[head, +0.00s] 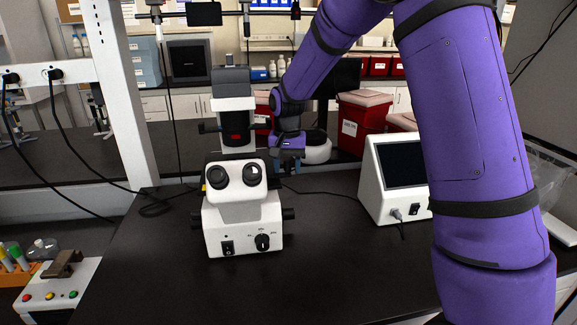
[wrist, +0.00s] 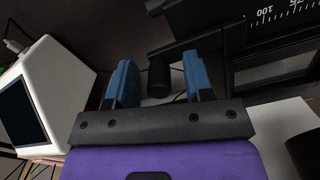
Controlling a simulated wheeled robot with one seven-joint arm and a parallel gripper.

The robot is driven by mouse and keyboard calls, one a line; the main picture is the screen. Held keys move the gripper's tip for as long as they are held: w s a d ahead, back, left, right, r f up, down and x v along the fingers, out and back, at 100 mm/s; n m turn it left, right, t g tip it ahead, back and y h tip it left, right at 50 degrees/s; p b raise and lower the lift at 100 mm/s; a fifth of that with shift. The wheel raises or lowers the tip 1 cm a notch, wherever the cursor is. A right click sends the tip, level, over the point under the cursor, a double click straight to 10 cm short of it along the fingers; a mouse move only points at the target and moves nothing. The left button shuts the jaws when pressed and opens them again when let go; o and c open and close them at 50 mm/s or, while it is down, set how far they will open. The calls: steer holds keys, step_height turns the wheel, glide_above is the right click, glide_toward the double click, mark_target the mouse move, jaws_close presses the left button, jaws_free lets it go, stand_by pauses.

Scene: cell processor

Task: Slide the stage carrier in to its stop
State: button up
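The white microscope (head: 242,215) stands on the dark bench, its eyepieces facing me. In the wrist view its black stage (wrist: 275,45) fills the upper right, with a white printed scale showing 100. A black arm or bracket (wrist: 215,40) extends left from it, with a short black cylindrical knob (wrist: 159,78) below. I cannot tell exactly which part is the stage carrier. My gripper (wrist: 159,62) is open, its blue fingers on either side of the knob with gaps visible. In the head view my gripper (head: 289,160) is beside the microscope's right side; the stage is mostly hidden there.
A white instrument with a dark screen (head: 397,170) stands right of the microscope; it also shows at the wrist view's left (wrist: 45,95). Red bins (head: 362,125) stand behind. A black cable (head: 325,193) crosses the bench. The bench front left of the microscope is clear.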

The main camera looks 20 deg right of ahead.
step_height(320, 180, up, 11)
steer(key=shift+f, duration=0.1)
stand_by(0.7)
steer(key=shift+c, duration=1.3)
steer(key=shift+s+d+f+m+g+y, duration=0.3)
steer(key=shift+s+d+f, duration=0.1)
steer(key=shift+f, duration=0.2)
steer(key=shift+s+d+f+m+g+y, duration=0.2)
steer(key=shift+s+d+f+m, duration=0.15)
steer(key=shift+f, duration=0.2)
jaws_close()
steer(key=s+d+f+m+g+y, duration=0.2)
steer(key=s+d+f+m+y, duration=0.2)
steer(key=s+f+m+y, duration=0.25)
steer(key=d+f+m+t+y, duration=0.2)
steer(key=d+m+t+y, duration=0.7)
steer(key=d+m+t, duration=0.15)
steer(key=x, duration=1.4)
steer(key=shift+w+t, duration=0.25)
steer(key=shift+t, duration=0.1)
